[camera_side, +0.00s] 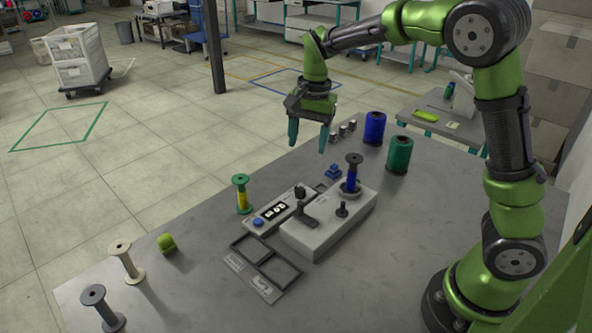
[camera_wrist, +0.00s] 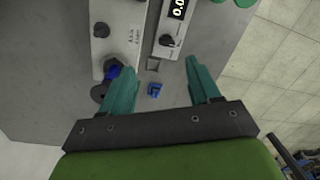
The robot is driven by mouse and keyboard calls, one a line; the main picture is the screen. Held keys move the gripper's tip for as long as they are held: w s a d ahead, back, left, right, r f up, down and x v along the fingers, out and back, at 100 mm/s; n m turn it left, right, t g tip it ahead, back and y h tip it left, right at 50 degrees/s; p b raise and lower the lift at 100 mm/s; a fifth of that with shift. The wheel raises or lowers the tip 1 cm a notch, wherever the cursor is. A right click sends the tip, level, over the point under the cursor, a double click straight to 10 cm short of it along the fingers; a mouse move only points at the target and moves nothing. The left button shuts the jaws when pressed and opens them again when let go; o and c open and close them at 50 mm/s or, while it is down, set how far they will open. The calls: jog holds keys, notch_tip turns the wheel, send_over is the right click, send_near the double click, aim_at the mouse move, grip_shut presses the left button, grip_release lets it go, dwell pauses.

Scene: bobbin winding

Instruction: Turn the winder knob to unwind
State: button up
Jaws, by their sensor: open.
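The grey winder box (camera_side: 330,228) stands mid-table with a small black knob (camera_side: 342,209) and a black lever (camera_side: 305,215) on top. A black bobbin with blue thread (camera_side: 352,178) stands upright on its spindle. A control box (camera_side: 280,212) beside it carries a display, a blue button and a black knob (camera_side: 300,191). In the wrist view, the control box knob (camera_wrist: 166,41) and the winder's small knob (camera_wrist: 101,30) both show beyond my fingertips. My gripper (camera_side: 308,139) is open and empty, pointing down above the table's far side, apart from both knobs.
Blue (camera_side: 374,129) and green (camera_side: 399,155) spools stand at the back right. A small blue piece (camera_side: 333,171) lies behind the winder. A yellow-threaded bobbin (camera_side: 241,194), an empty cream bobbin (camera_side: 126,262) and a dark bobbin (camera_side: 102,308) stand left. A black frame tray (camera_side: 265,262) lies in front.

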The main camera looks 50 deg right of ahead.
aim_at(300, 187)
jog(key=w+f+m, duration=0.1)
jog(key=f, duration=0.4)
jog(key=w+f+m, duration=0.1)
jog(key=f+m, duration=0.1)
jog(key=f, duration=0.3)
jog(key=w+f+m, duration=0.1)
jog(key=f, duration=0.4)
jog(key=shift+d+f+m+g+h, duration=0.15)
jog(key=shift+d+m+g+h, duration=0.15)
jog(key=shift+d+m, duration=0.1)
jog(key=c, duration=1)
jog(key=shift+c, duration=0.2)
